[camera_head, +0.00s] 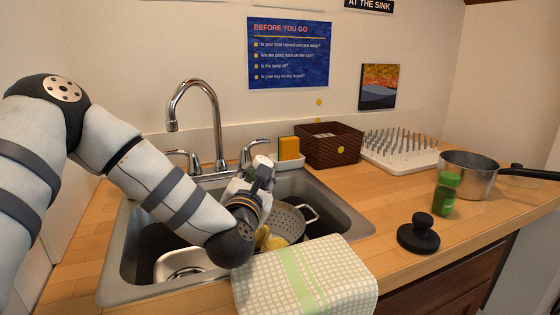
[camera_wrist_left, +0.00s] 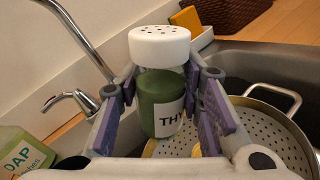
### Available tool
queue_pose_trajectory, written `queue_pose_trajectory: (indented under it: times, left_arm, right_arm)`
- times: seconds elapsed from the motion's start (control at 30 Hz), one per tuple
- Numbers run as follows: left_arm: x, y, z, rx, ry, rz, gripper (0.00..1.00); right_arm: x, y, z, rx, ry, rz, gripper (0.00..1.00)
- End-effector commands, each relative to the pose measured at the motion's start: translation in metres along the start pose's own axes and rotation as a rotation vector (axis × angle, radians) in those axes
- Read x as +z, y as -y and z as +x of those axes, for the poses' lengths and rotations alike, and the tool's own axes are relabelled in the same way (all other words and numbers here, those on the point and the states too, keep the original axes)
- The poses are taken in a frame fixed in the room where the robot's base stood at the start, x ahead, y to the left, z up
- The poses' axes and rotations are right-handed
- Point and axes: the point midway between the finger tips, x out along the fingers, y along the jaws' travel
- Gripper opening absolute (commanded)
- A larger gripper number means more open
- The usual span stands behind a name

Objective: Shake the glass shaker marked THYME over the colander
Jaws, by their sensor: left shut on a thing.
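The glass shaker (camera_wrist_left: 160,95) has a white perforated cap, green contents and a white label of which "THY" shows in the left wrist view. My left gripper (camera_wrist_left: 165,105) is shut on it, with purple pads on either side, and holds it upright. In the head view my left gripper (camera_head: 258,180) is above the sink, hiding most of the shaker. The grey perforated colander (camera_head: 289,220) sits in the sink, just below and to the right of the gripper, with yellow pieces (camera_head: 272,241) in it. It also shows behind the shaker in the left wrist view (camera_wrist_left: 262,130). My right gripper is out of view.
The faucet (camera_head: 218,125) stands behind the sink (camera_head: 120,255). A checked towel (camera_head: 310,280) hangs over its front edge. To the right are a brown basket (camera_head: 330,150), a white spiked rack (camera_head: 400,155), a pot (camera_head: 470,178), a green container (camera_head: 446,195) and a black knobbed object (camera_head: 418,236).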

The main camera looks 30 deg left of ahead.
Motion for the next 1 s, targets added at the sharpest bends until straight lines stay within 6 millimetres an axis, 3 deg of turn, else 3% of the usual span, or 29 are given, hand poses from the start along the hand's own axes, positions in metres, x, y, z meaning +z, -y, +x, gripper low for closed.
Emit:
queue_pose_trajectory:
  times: [0.13,0.23,0.47,0.6,0.8,1.0]
  left_arm:
    - [-0.008,-0.005,0.001,0.0,0.001,0.039,0.0]
    - [-0.016,-0.005,0.001,-0.002,0.001,0.165,0.0]
    - [-0.043,-0.006,0.001,-0.004,0.005,0.754,0.0]
    - [-0.039,-0.009,0.001,0.0,0.008,1.151,0.0]
    - [-0.027,-0.013,0.001,0.003,0.001,1.568,0.0]
    - [-0.022,-0.013,0.001,0.0,-0.002,1.719,0.0]
  right_arm:
    - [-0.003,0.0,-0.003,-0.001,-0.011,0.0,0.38]
    - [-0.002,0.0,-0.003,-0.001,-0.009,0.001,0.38]
    - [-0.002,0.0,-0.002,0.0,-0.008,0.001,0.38]
    - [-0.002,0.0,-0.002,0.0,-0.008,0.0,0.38]
    - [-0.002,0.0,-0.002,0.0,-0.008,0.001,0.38]
    - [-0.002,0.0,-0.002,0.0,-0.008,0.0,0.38]
